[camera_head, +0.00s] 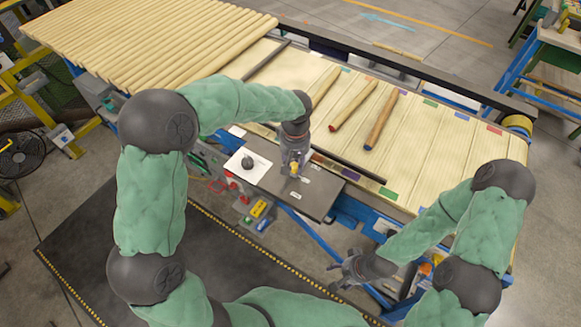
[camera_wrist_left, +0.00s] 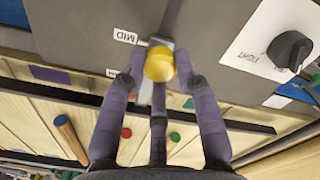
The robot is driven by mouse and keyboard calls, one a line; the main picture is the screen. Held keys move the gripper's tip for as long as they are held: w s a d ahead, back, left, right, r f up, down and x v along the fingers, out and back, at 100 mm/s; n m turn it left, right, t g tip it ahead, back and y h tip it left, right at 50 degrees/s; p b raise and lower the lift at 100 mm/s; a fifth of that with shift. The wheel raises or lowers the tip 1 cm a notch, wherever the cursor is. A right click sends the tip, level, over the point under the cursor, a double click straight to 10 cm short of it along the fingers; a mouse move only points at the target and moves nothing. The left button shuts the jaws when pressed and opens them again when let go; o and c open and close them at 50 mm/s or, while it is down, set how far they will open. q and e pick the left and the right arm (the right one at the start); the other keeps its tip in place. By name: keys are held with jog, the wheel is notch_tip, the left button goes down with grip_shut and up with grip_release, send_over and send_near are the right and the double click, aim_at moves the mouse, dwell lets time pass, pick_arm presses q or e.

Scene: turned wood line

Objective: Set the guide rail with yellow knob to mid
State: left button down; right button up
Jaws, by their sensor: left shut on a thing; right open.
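The yellow knob (camera_head: 294,168) stands on the dark plate (camera_head: 325,197) at the conveyor's near side. My left gripper (camera_head: 295,158) is shut on it from above. In the left wrist view the yellow knob (camera_wrist_left: 158,66) sits between the fingers of the left gripper (camera_wrist_left: 158,82). A light metal piece shows under the knob, close beside the white MID label (camera_wrist_left: 125,37). A second label (camera_wrist_left: 110,73) is partly hidden by a finger. The dark guide rail (camera_head: 350,168) runs along the belt's near edge. My right gripper (camera_head: 350,272) is open and empty, low beside the conveyor.
A black rotary knob (camera_head: 247,162) on a white card (camera_head: 260,172) stands left of the yellow knob. Several turned wooden pieces, one with a blue end (camera_head: 381,120), lie on the belt (camera_head: 430,150). A box with coloured buttons (camera_head: 258,209) hangs below. The dark floor mat (camera_head: 200,250) is clear.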

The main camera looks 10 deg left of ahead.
pick_arm(q)
jog(key=c, duration=0.9)
grip_release()
notch_tip(320, 180, up, 12)
dwell(0.3)
